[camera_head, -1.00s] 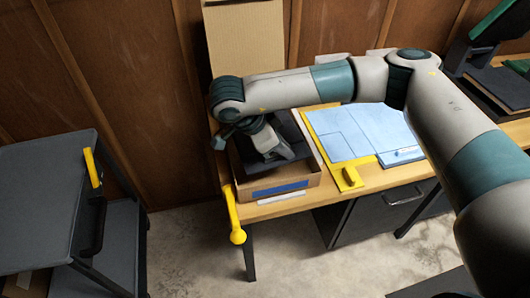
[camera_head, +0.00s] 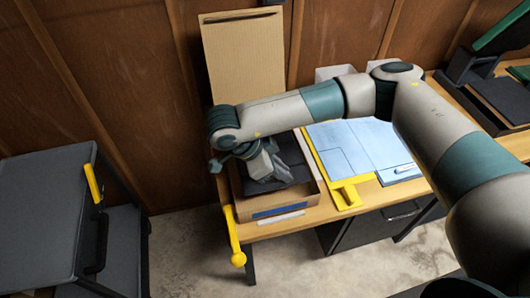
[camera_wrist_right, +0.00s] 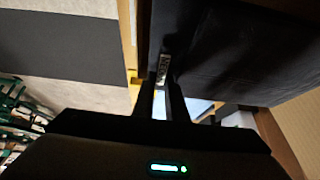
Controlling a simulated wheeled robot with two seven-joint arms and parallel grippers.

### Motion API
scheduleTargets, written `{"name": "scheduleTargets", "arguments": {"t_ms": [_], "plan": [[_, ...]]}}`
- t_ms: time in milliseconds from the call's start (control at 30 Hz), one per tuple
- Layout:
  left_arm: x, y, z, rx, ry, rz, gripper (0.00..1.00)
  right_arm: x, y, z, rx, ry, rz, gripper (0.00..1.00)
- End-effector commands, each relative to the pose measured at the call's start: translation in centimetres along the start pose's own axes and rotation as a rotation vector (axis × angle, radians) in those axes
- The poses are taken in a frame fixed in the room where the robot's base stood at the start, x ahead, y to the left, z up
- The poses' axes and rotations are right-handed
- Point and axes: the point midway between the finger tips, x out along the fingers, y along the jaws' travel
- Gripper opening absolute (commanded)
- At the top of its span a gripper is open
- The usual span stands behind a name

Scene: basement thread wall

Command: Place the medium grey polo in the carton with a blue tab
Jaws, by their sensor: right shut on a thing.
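The carton with a blue tab (camera_head: 306,198) stands open on the left end of the wooden table, its tall flap raised behind it. The blue tab (camera_head: 280,211) is on its front wall. My right gripper (camera_head: 264,172) points down at the carton's opening. It is shut on the dark grey polo (camera_head: 293,157), which shows as dark cloth in the carton's opening. In the right wrist view the cloth (camera_wrist_right: 215,50) hangs beside the fingers, with a small size label at the fingertips. Whether the cloth touches the carton's bottom is hidden. My left gripper is not in view.
A blue sheet (camera_head: 350,146) with a yellow edge frame lies on the table right of the carton. A yellow handle (camera_head: 234,238) sticks out at the table's front left corner. A grey cart (camera_head: 45,215) stands left, with bare floor between.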

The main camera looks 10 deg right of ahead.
Motion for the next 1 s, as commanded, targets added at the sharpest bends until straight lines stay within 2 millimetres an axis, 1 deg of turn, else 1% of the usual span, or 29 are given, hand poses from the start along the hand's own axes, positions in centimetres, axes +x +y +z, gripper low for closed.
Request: {"name": "scheduleTargets", "arguments": {"t_ms": [33, 167, 567, 667, 1000], "plan": [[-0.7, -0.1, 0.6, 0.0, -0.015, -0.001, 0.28, -0.4, 0.4, -0.1, 0.001, 0.0, 0.004, 0.0], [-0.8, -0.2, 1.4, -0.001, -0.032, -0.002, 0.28, -0.3, 0.9, 0.1, 0.004, 0.001, 0.01, 0.0], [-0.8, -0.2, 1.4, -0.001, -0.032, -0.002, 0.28, 0.0, 0.9, 0.4, 0.005, 0.001, 0.012, 0.0], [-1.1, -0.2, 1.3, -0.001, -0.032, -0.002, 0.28, 0.6, 0.9, 0.8, 0.005, 0.0, 0.013, 0.0], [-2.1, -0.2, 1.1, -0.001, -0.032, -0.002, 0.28, 4.0, 1.1, 3.0, 0.006, 0.001, 0.014, 0.0]]}}
